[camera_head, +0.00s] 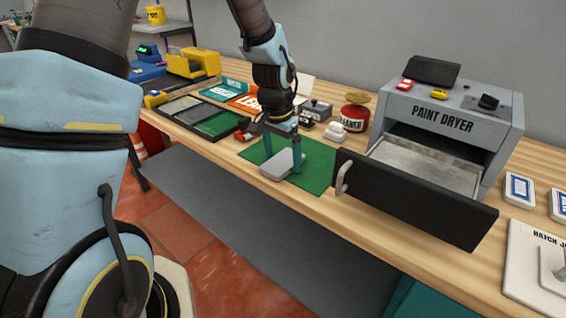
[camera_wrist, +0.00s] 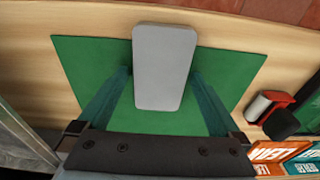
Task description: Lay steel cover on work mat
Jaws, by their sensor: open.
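The steel cover, a light grey flat plate with rounded corners, lies on the green work mat (camera_head: 318,180) in the head view (camera_head: 275,170). In the wrist view the cover (camera_wrist: 165,65) is flat, and one end appears to reach a little past the edge of the mat (camera_wrist: 225,80). My gripper (camera_head: 283,166) is open and points down over the mat. Its two teal fingers stand on either side of the cover in the wrist view (camera_wrist: 161,76). Small gaps seem to show beside the plate, but light contact cannot be ruled out.
A red cleaner tin (camera_head: 354,115) and a white item (camera_head: 335,132) stand behind the mat. Dark trays (camera_head: 205,118) lie to the left.

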